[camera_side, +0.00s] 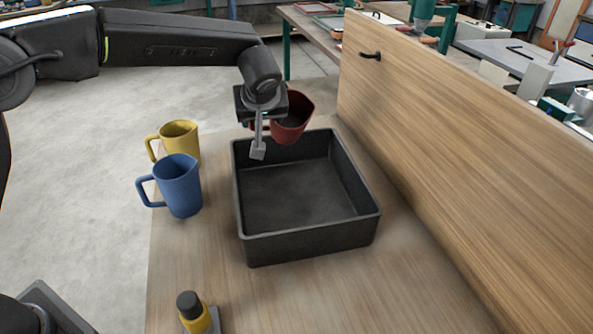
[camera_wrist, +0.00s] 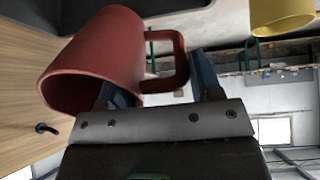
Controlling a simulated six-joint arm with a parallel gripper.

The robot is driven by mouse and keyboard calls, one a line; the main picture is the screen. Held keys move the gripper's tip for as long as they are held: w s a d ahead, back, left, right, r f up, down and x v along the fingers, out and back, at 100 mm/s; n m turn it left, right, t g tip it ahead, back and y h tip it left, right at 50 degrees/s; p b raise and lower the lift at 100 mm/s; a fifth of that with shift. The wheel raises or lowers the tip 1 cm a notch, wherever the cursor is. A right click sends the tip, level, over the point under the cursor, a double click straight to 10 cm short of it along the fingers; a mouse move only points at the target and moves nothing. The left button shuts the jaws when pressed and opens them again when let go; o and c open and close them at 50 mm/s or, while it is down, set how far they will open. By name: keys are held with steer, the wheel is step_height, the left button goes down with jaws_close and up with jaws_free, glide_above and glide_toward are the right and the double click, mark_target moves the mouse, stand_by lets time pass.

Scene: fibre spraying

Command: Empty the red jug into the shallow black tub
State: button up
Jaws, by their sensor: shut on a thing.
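The red jug (camera_side: 291,128) hangs in the air above the back edge of the black tub (camera_side: 310,243), its top leaning a little to the right in the side view. Its inside looks dark and I cannot tell what it holds. My gripper (camera_side: 259,137) is shut on the jug's handle, which is partly hidden in the side view. In the wrist view the red jug (camera_wrist: 100,60) fills the left, with its handle between the fingers of my gripper (camera_wrist: 160,84). The visible tub floor looks bare, and no stream shows.
A yellow jug (camera_side: 181,133) and a blue jug (camera_side: 181,187) stand left of the tub. A yellow bottle with a black cap (camera_side: 193,310) is at the front left. A tall wooden panel (camera_side: 450,120) rises along the right side.

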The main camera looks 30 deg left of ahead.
steer(key=shift+s+d+t, duration=0.1)
steer(key=shift+t, duration=0.2)
steer(key=shift+s+d+f+t+y, duration=0.15)
steer(key=shift+f+t+y, duration=0.25)
steer(key=shift+t+y, duration=0.15)
steer(key=shift+s+d+f+t+y, duration=0.1)
steer(key=shift+s+f+t+y, duration=0.05)
steer(key=shift+f+t+y, duration=0.3)
stand_by(0.6)
steer(key=shift+s+d+r+t+y+p, duration=0.15)
steer(key=shift+r+t+y+p, duration=0.2)
steer(key=shift+t+y, duration=0.35)
stand_by(0.5)
steer(key=shift+s+d+f+t+y, duration=0.2)
steer(key=shift+f+t+y, duration=0.25)
steer(key=shift+t, duration=0.35)
stand_by(0.4)
steer(key=shift+s+d+f+t+y+p, duration=0.35)
steer(key=shift+s+d+f+t+y, duration=0.1)
steer(key=shift+s+f+t, duration=0.2)
stand_by(0.7)
steer(key=shift+s+d+r+t+y+p, duration=0.15)
steer(key=shift+s+t+y+p, duration=0.1)
steer(key=shift+t+y, duration=0.2)
steer(key=shift+s+d+r+t+y+p, duration=0.1)
steer(key=shift+d+t+y+p, duration=0.1)
steer(key=shift+t+y, duration=0.25)
stand_by(1.1)
